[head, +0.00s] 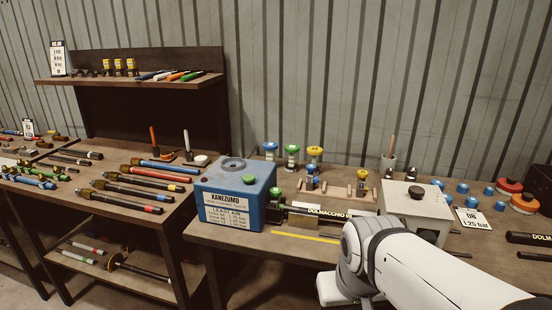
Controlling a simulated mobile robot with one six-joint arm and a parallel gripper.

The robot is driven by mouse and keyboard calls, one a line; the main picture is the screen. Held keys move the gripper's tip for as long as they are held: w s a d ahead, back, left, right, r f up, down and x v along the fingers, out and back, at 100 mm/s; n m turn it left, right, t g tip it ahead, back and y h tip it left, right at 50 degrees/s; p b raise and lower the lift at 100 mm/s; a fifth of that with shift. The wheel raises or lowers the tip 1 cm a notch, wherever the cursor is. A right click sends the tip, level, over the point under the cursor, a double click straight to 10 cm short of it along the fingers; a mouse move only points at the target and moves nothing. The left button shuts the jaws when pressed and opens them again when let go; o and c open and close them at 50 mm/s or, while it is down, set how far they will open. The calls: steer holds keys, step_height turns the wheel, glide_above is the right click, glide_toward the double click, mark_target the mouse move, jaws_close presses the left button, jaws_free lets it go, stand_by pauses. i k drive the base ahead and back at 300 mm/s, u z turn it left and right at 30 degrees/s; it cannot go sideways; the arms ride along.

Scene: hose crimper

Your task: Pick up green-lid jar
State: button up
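The green-lid jar (291,158) stands upright at the back of the right-hand bench, close to the wall. It is a small clear jar with a green lid, between a blue-lid jar (270,152) on its left and a yellow-lid jar (314,156) on its right. The blue machine box stands in front and to its left. My white arm comes in from the lower right and bends down near the front of the bench, well apart from the jar. My gripper's fingers do not show, and nothing holds the jar.
The blue box (236,196) and a grey box (413,212) stand toward the bench front. A small wooden rack (333,190) with fittings lies in front of the jars. A cup (388,163) stands to the right. The corrugated wall (330,80) is close behind.

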mark_target(292, 151)
steer(key=i, duration=0.95)
steer(key=z, duration=0.05)
